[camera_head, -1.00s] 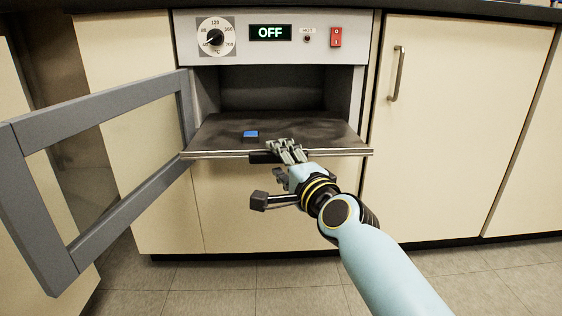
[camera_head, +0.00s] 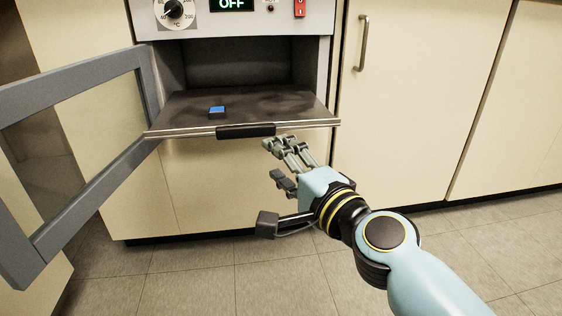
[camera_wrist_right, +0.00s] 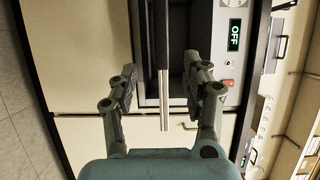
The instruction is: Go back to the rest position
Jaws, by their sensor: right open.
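My right gripper (camera_head: 278,160) is open and empty in the head view. It is in front of and a little below the right part of the pulled-out shelf (camera_head: 290,108), apart from its black handle (camera_head: 246,131). In the right wrist view the two fingers of the right gripper (camera_wrist_right: 165,92) are spread wide, with the shelf edge (camera_wrist_right: 164,100) seen between them and nothing held. My left gripper is in no view.
The oven (camera_head: 326,50) stands open, its grey framed door (camera_head: 85,95) swung out left. A small blue-topped block (camera_head: 217,111) lies on the shelf. The display (camera_head: 233,4) reads OFF. A closed cabinet door (camera_head: 415,100) is at right; the floor (camera_head: 200,280) in front is clear.

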